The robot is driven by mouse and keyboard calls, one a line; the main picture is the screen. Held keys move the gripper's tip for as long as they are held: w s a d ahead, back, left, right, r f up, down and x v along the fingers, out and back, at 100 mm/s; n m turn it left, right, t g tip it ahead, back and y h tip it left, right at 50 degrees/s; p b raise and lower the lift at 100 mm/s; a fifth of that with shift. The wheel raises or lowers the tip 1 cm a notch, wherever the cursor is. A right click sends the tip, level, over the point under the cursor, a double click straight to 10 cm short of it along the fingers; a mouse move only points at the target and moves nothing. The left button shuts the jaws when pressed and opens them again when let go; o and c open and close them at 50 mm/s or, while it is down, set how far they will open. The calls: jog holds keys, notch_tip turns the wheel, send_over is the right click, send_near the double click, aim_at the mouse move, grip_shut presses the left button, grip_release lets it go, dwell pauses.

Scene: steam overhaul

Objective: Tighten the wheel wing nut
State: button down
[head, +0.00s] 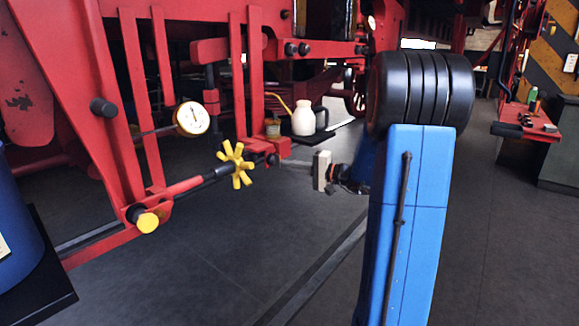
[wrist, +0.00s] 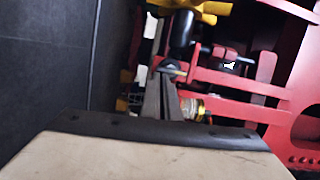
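The wheel wing nut (head: 237,165) is a yellow, several-lobed wheel on a dark and red rod, left of centre in the head view. Part of a yellow lobed piece, apparently the same wing nut (wrist: 195,8), shows at the top edge of the wrist view. My gripper (head: 322,170) shows in the head view as a small cream block to the right of the wing nut, clearly apart from it. In the wrist view its cream body fills the bottom, with narrow grey pieces beyond it. I cannot make out the finger gap. I see nothing held.
A red locomotive frame with bars fills the left and back. A round white gauge (head: 192,118) hangs left of the wing nut. A yellow-ended knob (head: 147,222) is lower left. A cream jug (head: 303,118) stands behind. The dark floor in front is clear.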

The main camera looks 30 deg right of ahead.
jog(key=s+d, duration=0.7)
jog(key=d, duration=0.2)
jog(key=shift+d, duration=0.2)
jog(key=s+a+f+n+g, duration=0.1)
jog(key=s+a+n+g, duration=0.2)
jog(key=a, duration=0.6)
jog(key=s+a+f+g, duration=0.1)
jog(key=s+a+g, duration=0.2)
jog(key=s+a, duration=0.35)
jog(key=s+a+f+n+g, duration=0.15)
jog(key=a+g, duration=0.25)
jog(key=a, duration=0.7)
jog(key=s+f+n+h, duration=0.1)
jog(key=s+n+h, duration=0.1)
jog(key=s, duration=0.5)
jog(key=s+f+n+h, duration=0.2)
jog(key=s+h, duration=0.2)
jog(key=s, duration=0.2)
jog(key=s+a+f+n+h, duration=0.1)
jog(key=s+n+h, duration=0.1)
jog(key=s+h, duration=0.2)
jog(key=shift+s+f, duration=0.3)
jog(key=shift+s, duration=1.55)
jog(key=shift+a, duration=0.1)
